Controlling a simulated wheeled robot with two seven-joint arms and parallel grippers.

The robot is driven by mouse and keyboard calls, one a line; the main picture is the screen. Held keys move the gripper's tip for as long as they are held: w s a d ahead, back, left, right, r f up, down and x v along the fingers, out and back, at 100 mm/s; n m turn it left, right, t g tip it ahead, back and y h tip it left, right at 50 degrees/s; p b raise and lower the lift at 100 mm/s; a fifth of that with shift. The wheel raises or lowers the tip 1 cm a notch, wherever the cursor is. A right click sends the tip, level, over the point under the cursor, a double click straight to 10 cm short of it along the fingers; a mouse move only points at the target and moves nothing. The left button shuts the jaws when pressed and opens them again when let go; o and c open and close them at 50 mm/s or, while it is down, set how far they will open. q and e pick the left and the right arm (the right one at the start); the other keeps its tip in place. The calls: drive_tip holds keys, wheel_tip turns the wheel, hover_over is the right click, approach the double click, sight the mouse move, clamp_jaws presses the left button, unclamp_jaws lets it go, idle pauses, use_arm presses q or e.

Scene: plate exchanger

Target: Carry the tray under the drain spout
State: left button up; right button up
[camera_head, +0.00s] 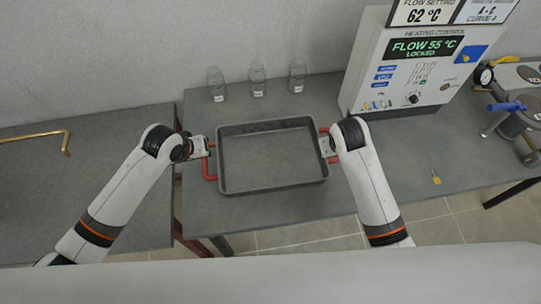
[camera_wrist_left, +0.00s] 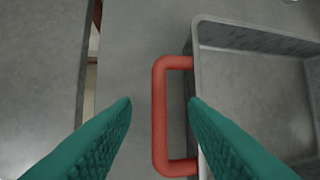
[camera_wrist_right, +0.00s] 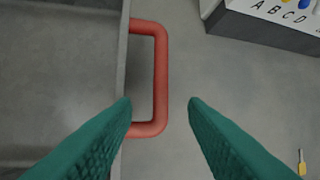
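The grey rectangular tray (camera_head: 272,187) lies on the grey table, with a red handle at each short end. In the left wrist view, the left red handle (camera_wrist_left: 159,120) lies between the open green fingers of my left gripper (camera_wrist_left: 160,102). In the right wrist view, the right red handle (camera_wrist_right: 160,80) lies between the open fingers of my right gripper (camera_wrist_right: 160,102). Neither gripper visibly touches its handle. The tray looks empty. A brass pipe (camera_head: 66,140), perhaps the drain spout, shows at the far left above another table.
Several wire-topped glass jars (camera_head: 257,82) stand behind the tray. The heating control box (camera_head: 395,75) reads "FLOW 55 °C LOCKED" behind to the right. A gap separates the tray's table from the left table (camera_head: 110,200).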

use_arm(q)
drive_tip(key=x, duration=0.6)
use_arm(e)
drive_tip(key=x, duration=0.6)
drive_tip(key=shift+w, duration=0.1)
use_arm(q)
clamp_jaws()
use_arm(e)
clamp_jaws()
drive_tip(key=shift+r, duration=0.1)
